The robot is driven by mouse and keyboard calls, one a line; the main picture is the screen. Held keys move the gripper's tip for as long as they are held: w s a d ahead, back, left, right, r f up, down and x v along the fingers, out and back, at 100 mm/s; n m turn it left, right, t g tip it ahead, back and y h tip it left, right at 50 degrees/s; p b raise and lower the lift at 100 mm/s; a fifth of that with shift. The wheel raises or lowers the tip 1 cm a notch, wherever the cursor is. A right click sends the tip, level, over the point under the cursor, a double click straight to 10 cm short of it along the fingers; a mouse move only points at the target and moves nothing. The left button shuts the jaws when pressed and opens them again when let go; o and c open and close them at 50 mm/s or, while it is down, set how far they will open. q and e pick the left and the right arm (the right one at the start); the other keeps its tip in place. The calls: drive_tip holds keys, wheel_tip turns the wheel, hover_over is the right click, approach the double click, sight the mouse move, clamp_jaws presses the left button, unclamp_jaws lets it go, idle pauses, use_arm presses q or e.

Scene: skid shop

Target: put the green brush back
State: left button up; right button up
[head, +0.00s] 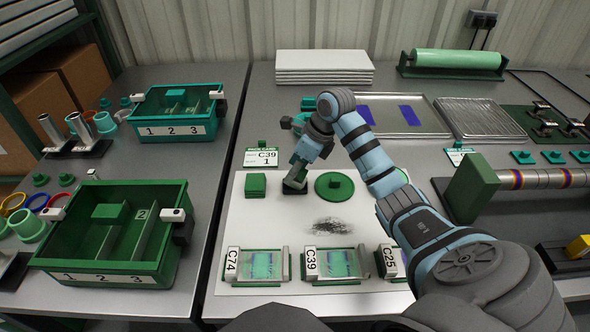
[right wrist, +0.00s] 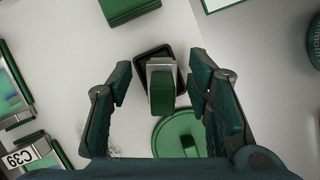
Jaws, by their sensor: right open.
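The green brush (right wrist: 162,92), a green block with a pale grey band at one end, is at a small black tray (right wrist: 147,68) in the right wrist view. I cannot tell whether it rests in the tray or stands above it. My right gripper (right wrist: 162,95) is open, with one finger on each side of the brush and visible gaps. In the head view the right gripper (head: 296,177) points down over the black tray (head: 294,189) and mostly hides the brush. My left gripper is not in view.
On the white mat, a green round lid (head: 334,186) is right of the tray and a green block (head: 255,185) left. A dark smudge (head: 331,226) lies nearer. Labelled slide frames (head: 337,263) line the front. Green bins (head: 105,237) stand left.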

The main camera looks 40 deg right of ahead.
drive_tip(key=p+v, duration=0.2)
drive_tip(key=v, duration=0.9)
drive_tip(key=shift+r, duration=0.4)
drive_tip(key=shift+s+d, duration=0.1)
drive_tip(key=shift+s, duration=0.05)
